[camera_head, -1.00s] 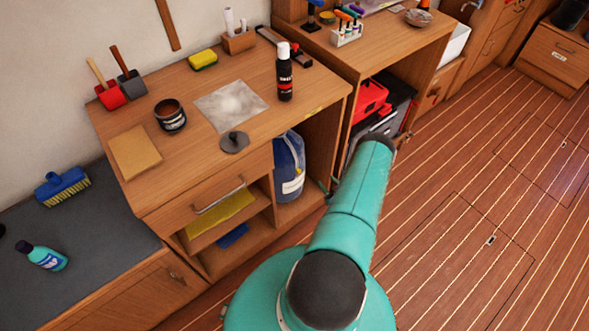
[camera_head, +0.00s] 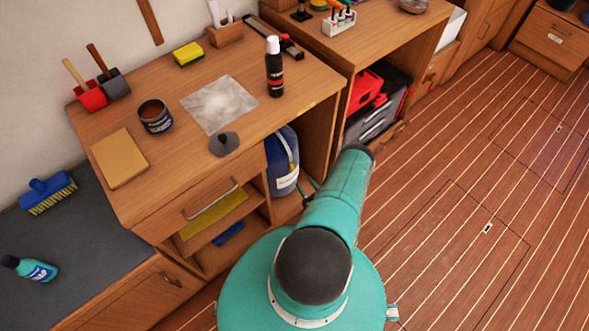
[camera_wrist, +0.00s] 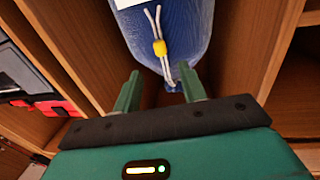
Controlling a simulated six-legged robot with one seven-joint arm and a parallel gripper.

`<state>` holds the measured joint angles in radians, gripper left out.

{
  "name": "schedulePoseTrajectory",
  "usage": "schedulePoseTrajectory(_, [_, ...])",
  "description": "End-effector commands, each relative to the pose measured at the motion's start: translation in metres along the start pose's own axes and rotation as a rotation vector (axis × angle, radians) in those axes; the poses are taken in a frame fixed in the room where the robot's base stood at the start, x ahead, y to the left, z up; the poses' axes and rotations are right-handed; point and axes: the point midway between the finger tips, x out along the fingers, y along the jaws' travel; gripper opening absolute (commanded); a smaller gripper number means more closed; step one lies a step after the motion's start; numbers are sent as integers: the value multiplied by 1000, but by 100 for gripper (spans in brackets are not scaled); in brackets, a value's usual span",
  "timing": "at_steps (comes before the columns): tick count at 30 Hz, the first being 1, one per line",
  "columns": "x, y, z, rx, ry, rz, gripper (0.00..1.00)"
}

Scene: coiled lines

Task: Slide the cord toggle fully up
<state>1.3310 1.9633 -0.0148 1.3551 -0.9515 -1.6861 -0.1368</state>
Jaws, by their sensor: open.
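A yellow cord toggle (camera_wrist: 159,48) sits on a pale doubled cord (camera_wrist: 152,17) in the wrist view. The cord hangs down the front of a blue bag (camera_wrist: 190,35) with a white label. The bag stands in the open bay of the wooden bench and also shows in the head view (camera_head: 281,160); the toggle cannot be made out there. My gripper (camera_wrist: 158,84) is open, its two green fingers apart. In the wrist picture the toggle lies beyond the fingertips, roughly between them, with nothing held. The cord's lower end shows near the right finger.
Wooden bay walls (camera_wrist: 240,50) stand close on both sides of the bag. The bench top (camera_head: 160,185) holds a black bottle (camera_head: 274,68), a dark tin (camera_head: 155,117) and a grey disc (camera_head: 223,144). A red and grey toolbox (camera_head: 372,105) sits in the bay at right. The plank floor is clear.

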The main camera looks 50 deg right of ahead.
Motion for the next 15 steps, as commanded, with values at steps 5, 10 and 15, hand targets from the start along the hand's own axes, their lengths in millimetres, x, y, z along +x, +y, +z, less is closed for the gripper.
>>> schedulePoseTrajectory(5, [38,0,-1,0,2,-3,42])
schedulePoseTrajectory(10, [69,1,0,-1,2,-4,42])
schedulePoseTrajectory(15, [86,0,0,0,0,-4,42])
